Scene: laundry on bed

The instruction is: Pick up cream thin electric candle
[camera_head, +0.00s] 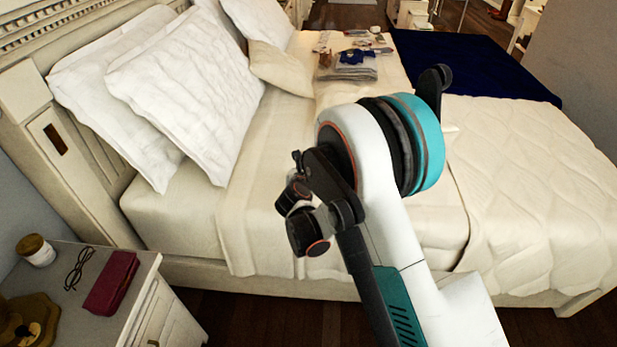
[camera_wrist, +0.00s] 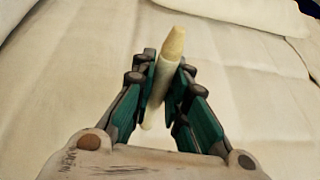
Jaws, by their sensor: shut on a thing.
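The cream thin electric candle (camera_wrist: 163,82) shows in the wrist view, between the fingers of my gripper (camera_wrist: 162,88). It is a slim cream stick with a yellowish tip pointing to the top of the picture. My gripper is shut on it, with a teal-padded finger on each side. The cream bed cover lies behind the candle; I cannot tell how far the candle is from it. In the head view my arm covers the gripper and the candle, so neither can be made out there.
The bed has white pillows (camera_head: 190,90) at the left and a dark blue blanket (camera_head: 480,65) at the back right. Folded clothes (camera_head: 347,73) lie near the back. A nightstand (camera_head: 140,268) at the lower left bears a jar (camera_head: 36,251), glasses (camera_head: 78,268) and a dark red book (camera_head: 110,284).

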